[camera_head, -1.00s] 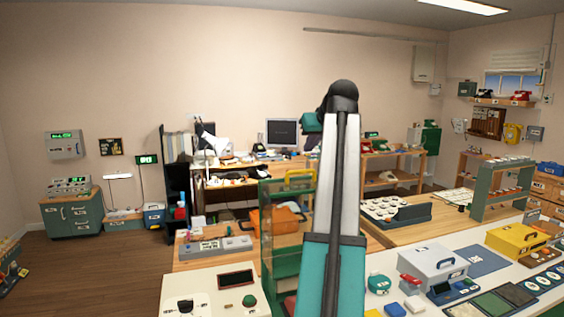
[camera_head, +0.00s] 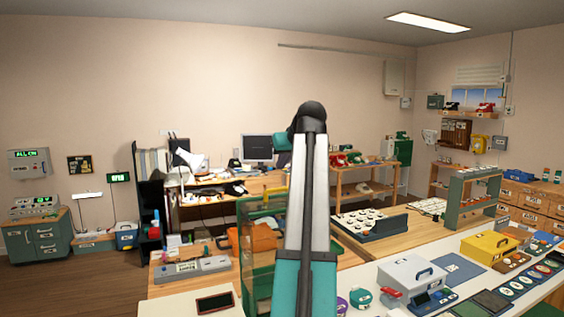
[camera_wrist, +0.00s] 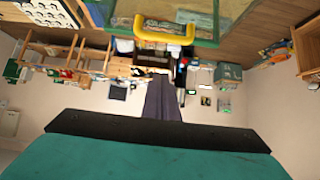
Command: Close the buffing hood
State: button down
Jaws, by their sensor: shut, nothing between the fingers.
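A green-framed, see-through hood panel (camera_head: 245,262) stands upright behind my arm in the head view, left of it. I take it to be the buffing hood. In the wrist view, which looks upside down, the yellow handle (camera_wrist: 163,33) and green frame (camera_wrist: 205,24) show at the top. My gripper (camera_wrist: 161,80) appears there as a dark shape, shut and empty, apart from the handle. In the head view my arm hides it.
A white bench with a grey case (camera_head: 411,276), a yellow case (camera_head: 488,245) and several small devices lies to the right. An orange case (camera_head: 252,238) sits behind the hood panel. A grey control box (camera_head: 190,269) stands left of it. Open floor (camera_head: 75,285) is at the left.

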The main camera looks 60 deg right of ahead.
aim_at(279, 189)
jog(key=p+x, duration=0.2)
jog(key=x, duration=0.5)
jog(key=shift+w+d+f+p, duration=0.15)
jog(key=shift+w+p, duration=0.15)
jog(key=shift+p, duration=0.1)
jog(key=shift+s+a+f+p, duration=0.5)
jog(key=shift+s+f, duration=0.05)
jog(key=shift+s, duration=0.1)
jog(key=shift+s+a+f+p, duration=0.5)
jog(key=shift+s+f, duration=0.05)
jog(key=shift+s, duration=0.15)
jog(key=shift+a, duration=0.3)
jog(key=shift+d, duration=0.2)
jog(key=shift+s+f, duration=0.1)
